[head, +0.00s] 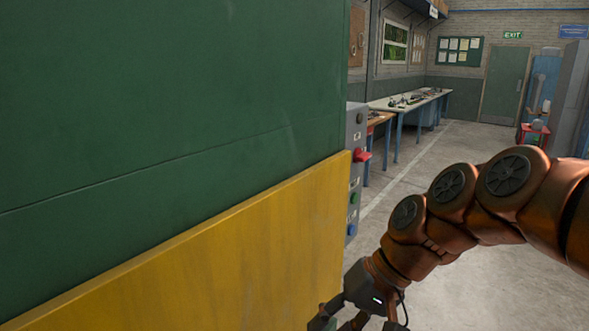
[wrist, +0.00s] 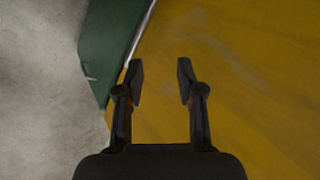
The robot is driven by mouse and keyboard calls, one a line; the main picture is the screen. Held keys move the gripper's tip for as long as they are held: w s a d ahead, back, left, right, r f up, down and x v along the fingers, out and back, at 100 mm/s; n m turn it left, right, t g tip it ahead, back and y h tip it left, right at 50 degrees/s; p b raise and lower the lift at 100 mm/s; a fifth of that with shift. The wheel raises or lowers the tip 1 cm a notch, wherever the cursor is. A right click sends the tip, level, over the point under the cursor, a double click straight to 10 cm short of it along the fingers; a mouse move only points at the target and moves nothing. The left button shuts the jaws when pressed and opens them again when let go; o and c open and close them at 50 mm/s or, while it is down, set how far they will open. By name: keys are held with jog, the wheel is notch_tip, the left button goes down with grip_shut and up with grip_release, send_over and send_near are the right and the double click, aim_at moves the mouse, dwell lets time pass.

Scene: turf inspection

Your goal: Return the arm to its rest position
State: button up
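My copper-coloured arm (head: 445,210) reaches in from the right edge of the head view and bends down to the lower middle. My gripper (wrist: 159,80) shows in the wrist view with its two dark fingers apart and nothing between them. In the head view the gripper is partly cut off by the bottom edge, close to the right end of a yellow panel (head: 230,245). In the wrist view the fingers are in front of a yellow surface (wrist: 240,60). I cannot tell whether they touch it.
A large green panel (head: 170,90) fills the left, above the yellow one. A grey control box (head: 353,200) with a red switch (head: 362,155) and buttons is at its right edge. Open concrete floor (head: 440,155) lies behind my arm.

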jog(key=s+d+f+h, duration=0.3)
jog(key=s+d+f, duration=0.2)
jog(key=s, duration=0.3)
jog(key=s+d+f+g+h, duration=0.1)
jog(key=s+d+f+h, duration=0.2)
jog(key=s+d+f, duration=0.3)
jog(key=s+d, duration=0.1)
jog(key=s, duration=0.2)
jog(key=shift+d+f+g+h, duration=0.25)
jog(key=shift+g+h, duration=0.05)
jog(key=shift+h, duration=0.1)
jog(key=shift+a, duration=0.15)
